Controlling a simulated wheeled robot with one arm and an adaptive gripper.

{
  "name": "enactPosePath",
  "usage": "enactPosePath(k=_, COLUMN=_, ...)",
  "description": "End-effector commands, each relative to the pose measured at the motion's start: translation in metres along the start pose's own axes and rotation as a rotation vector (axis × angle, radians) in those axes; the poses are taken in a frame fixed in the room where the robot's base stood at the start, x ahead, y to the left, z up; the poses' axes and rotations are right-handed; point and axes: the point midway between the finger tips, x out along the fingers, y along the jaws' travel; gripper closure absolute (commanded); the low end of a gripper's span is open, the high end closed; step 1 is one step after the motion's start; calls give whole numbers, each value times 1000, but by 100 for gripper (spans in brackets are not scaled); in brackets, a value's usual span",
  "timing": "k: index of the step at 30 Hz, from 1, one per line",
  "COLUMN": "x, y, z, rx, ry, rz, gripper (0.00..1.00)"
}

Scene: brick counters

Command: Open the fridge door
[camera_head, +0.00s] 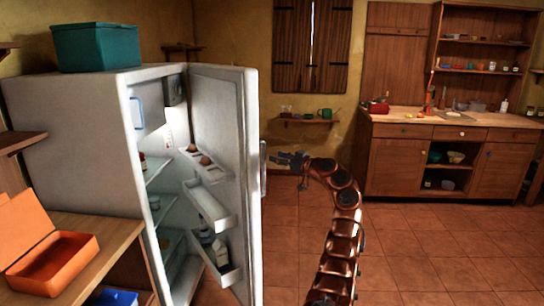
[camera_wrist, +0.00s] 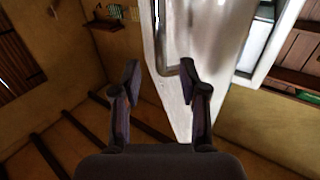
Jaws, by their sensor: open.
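The white fridge (camera_head: 75,130) stands at the left in the head view. Its door (camera_head: 252,115) is swung wide open, with the lit shelves and the door racks showing. The handle (camera_head: 263,168) is on the door's outer side, facing right. My gripper (camera_head: 285,158) is just right of the handle, at about its height. In the wrist view the door (camera_wrist: 185,100) is ahead, and the grey handle (camera_wrist: 160,40) shows beyond and between the fingertips. My gripper (camera_wrist: 158,75) is open there, with its fingers apart. I cannot tell whether a finger touches the handle.
Eggs (camera_head: 205,160) and bottles (camera_head: 219,252) sit in the door racks. A teal box (camera_head: 96,46) is on the fridge. An open orange box (camera_head: 55,265) lies on the left counter. A wooden kitchen cabinet (camera_head: 400,165) stands at the back right. The tiled floor (camera_head: 430,245) is clear.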

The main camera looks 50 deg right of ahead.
Motion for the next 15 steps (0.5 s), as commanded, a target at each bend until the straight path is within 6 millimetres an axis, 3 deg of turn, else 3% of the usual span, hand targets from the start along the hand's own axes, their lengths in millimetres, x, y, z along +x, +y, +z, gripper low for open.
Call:
enactPosePath(k=2, x=-13, y=0, z=-1, rx=-5, ry=1, rz=2, gripper=57)
enactPosePath(k=15, x=-39, y=-1, z=0, rx=0, ry=-1, rz=-2, gripper=57)
